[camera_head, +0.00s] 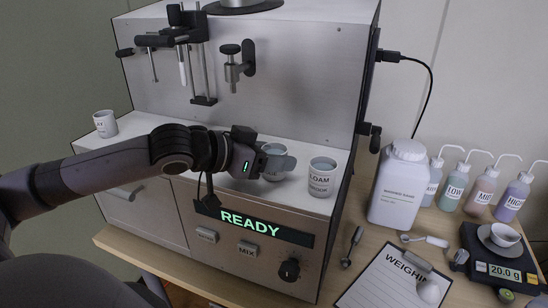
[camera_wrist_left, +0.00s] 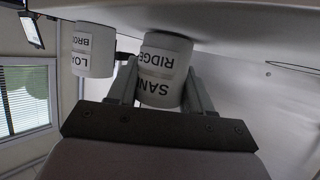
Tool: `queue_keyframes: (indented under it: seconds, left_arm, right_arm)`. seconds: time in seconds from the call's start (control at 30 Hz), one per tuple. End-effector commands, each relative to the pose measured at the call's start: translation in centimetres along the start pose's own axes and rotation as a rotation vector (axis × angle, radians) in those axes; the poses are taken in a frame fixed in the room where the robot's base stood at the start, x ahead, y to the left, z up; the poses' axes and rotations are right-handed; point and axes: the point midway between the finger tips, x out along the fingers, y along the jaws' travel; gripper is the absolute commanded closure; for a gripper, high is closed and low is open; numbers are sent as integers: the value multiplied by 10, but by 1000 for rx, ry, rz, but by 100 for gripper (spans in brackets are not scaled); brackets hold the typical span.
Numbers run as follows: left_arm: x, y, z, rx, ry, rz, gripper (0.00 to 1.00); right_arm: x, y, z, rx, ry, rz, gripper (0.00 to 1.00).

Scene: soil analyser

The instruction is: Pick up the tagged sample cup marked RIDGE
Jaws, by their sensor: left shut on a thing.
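The white cup labelled SAND RIDGE (camera_wrist_left: 160,66) sits between the two fingers of my left gripper (camera_wrist_left: 158,82) in the left wrist view, where it appears upside down. The gripper is shut on it. In the head view, my left gripper (camera_head: 277,164) is at the front of the analyser's white ledge, and the cup's upper part (camera_head: 272,149) shows behind the fingers. The cup is upright on or just above the ledge; I cannot tell which. My right gripper is not in view.
A LOAM cup (camera_head: 321,178) stands close to the right of the held cup; another cup (camera_head: 105,124) is at the ledge's left end. The analyser's panel (camera_head: 250,222) reads READY. On the table are a white jug (camera_head: 398,190), several bottles, a clipboard (camera_head: 385,285) and a scale (camera_head: 500,262).

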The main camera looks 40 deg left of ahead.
Motion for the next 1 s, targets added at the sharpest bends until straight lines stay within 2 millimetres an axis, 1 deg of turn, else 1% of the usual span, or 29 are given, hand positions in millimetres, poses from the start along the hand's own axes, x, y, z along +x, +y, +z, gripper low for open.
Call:
queue_keyframes:
  seconds: [0.27,0.43,1.0]
  left_arm:
    - [-5,0,-14,2,3,-1,82]
    - [-11,1,-28,2,3,-1,82]
    - [-38,3,-91,2,6,0,82]
  right_arm:
    - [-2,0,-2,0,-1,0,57]
    - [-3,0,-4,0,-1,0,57]
    - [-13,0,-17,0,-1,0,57]
